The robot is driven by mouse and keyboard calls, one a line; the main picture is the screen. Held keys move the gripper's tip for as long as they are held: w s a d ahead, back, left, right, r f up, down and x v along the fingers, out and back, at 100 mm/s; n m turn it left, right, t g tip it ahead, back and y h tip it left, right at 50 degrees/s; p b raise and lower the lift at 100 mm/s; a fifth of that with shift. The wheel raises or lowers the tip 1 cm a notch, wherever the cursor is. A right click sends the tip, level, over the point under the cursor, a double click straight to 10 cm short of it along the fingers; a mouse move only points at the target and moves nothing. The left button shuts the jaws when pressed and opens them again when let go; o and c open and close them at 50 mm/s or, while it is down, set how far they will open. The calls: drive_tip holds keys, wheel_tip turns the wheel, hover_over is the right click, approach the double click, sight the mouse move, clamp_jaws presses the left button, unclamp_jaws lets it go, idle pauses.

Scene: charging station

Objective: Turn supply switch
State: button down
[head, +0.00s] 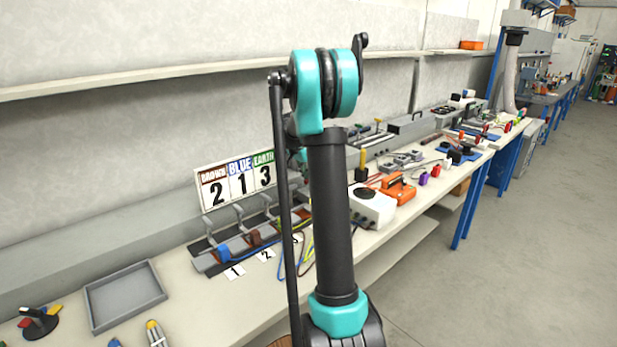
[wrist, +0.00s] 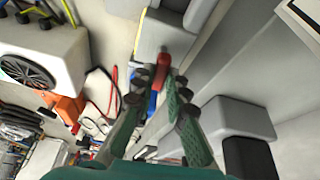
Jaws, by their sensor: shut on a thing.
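In the wrist view a red knob or lever (wrist: 163,60) sits at the lower edge of a light grey box (wrist: 162,28); it looks like the supply switch. My gripper (wrist: 162,75) has its green fingers closed on this red part, with one fingertip on each side. How far the switch is turned cannot be told. In the head view my arm stands in front of this spot, so the red part and my fingertips are hidden there.
A white box with a black dial (head: 372,206) stands right of my arm, beside an orange case (head: 398,188). A sign (head: 237,181) and terminals with coloured wires are left of my arm. A grey tray (head: 93,312) lies at front left. A shelf (head: 170,76) runs above.

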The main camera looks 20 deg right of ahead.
drive_tip(key=shift+m, duration=0.5)
drive_tip(key=shift+g, duration=0.3)
drive_tip(key=c, duration=1.5)
unclamp_jaws()
drive_tip(key=shift+c, duration=0.2)
drive_tip(key=shift+a+r, duration=0.1)
drive_tip(key=v, duration=1.1)
drive_tip(key=shift+a+r, duration=0.2)
drive_tip(key=shift+r, duration=0.15)
drive_tip(key=shift+s, duration=0.1)
